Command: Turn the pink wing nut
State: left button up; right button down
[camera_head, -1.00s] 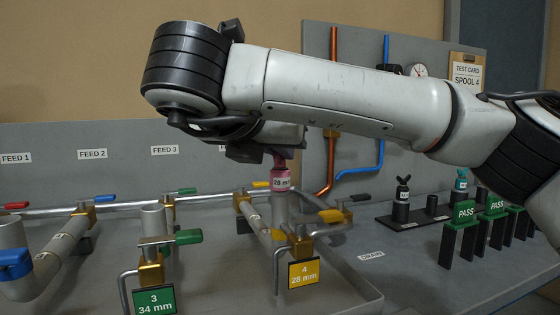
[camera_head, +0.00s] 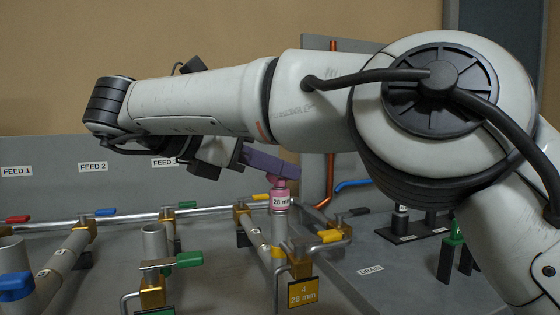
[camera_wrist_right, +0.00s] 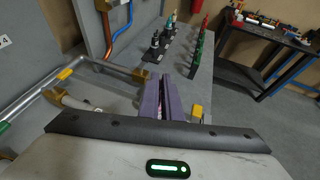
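The pink wing nut (camera_head: 279,182) tops a pink plug labelled 28 mm, which stands on the upright grey pipe (camera_head: 279,228) of the feed with the yellow 4 / 28 mm tag (camera_head: 303,292). My right gripper (camera_head: 292,170) reaches in from the left of the nut, its purple fingers nearly level and over the wings. In the right wrist view the fingers (camera_wrist_right: 162,88) lie close together, with a sliver of pink between them. They appear closed on the wings, which they mostly hide. My left gripper is not in view.
Green-handled (camera_head: 188,259) and yellow-handled (camera_head: 331,236) valves stand close around the pipe. A copper pipe (camera_head: 330,185) and a blue pipe (camera_head: 352,185) run up the back panel. My right arm covers much of the right side. A black workbench (camera_wrist_right: 270,52) stands farther off.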

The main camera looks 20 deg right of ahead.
jog(key=shift+f, duration=0.1)
dwell(0.3)
jog(key=c, duration=2)
grip_release()
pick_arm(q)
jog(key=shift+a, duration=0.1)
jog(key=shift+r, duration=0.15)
pick_arm(e)
jog(key=shift+r, duration=0.2)
